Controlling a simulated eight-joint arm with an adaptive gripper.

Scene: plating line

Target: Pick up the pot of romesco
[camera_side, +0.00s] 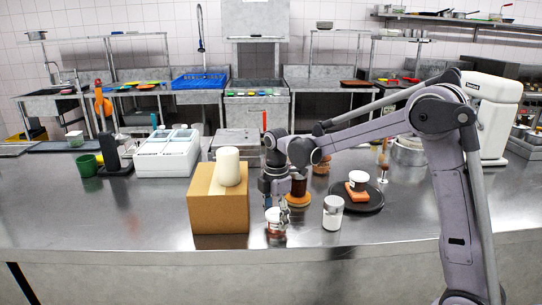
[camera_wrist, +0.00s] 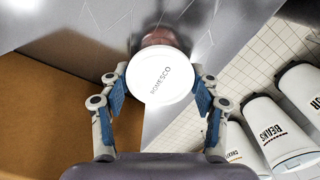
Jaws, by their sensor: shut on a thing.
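The pot of romesco (camera_side: 275,222) is a small jar with a reddish body and a white lid, in front of the cardboard box's right side. My gripper (camera_side: 275,205) reaches down from above and is shut on the pot. In the wrist view my gripper (camera_wrist: 159,85) has one blue-padded finger on each side of the lid. The pot is at or very near the counter; I cannot tell whether it touches.
A cardboard box (camera_side: 218,205) with a cream cylinder (camera_side: 229,167) on top stands close left. The front counter left of the box is clear.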

